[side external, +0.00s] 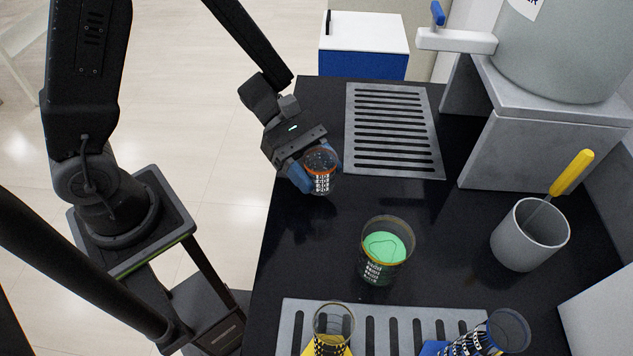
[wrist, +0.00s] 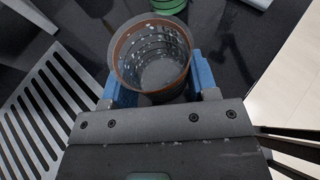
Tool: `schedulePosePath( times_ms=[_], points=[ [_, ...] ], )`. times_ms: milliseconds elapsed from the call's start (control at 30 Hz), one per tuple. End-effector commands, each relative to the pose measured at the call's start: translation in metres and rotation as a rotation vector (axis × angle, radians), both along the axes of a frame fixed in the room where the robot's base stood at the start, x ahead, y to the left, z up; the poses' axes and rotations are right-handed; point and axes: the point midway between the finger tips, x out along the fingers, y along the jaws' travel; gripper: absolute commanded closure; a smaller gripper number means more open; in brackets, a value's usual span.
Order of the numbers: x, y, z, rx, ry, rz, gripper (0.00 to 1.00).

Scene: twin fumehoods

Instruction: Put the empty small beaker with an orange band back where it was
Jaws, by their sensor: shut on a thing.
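The small beaker with an orange band (side external: 320,172) is in my gripper (side external: 316,176) in the side external view, above the black bench near its left edge. Its blue fingers hold the beaker from both sides. In the wrist view the beaker (wrist: 152,58) is between the blue fingers of my gripper (wrist: 154,84). Its inside has some pale droplets or specks and no visible liquid pool. How far it is above the bench is hard to tell.
A larger beaker with green liquid (side external: 385,250) stands right of and nearer than my gripper. A slotted grey vent (side external: 395,176) lies behind. A grey pot (side external: 530,236) with a yellow-handled tool is at right. Beakers with yellow (side external: 333,322) and blue (side external: 507,330) stand in front.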

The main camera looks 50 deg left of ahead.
Motion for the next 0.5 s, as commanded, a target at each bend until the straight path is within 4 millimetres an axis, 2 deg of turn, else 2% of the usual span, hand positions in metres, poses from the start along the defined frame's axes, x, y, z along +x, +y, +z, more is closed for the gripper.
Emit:
schedulePosePath(
  times_ms=[233, 500],
  points=[
    [0.000, 0.000, -0.032, 0.001, 0.005, 0.002, 0.77],
    [0.000, 0.000, -0.038, 0.001, -0.001, 0.001, 0.77]
  ],
)
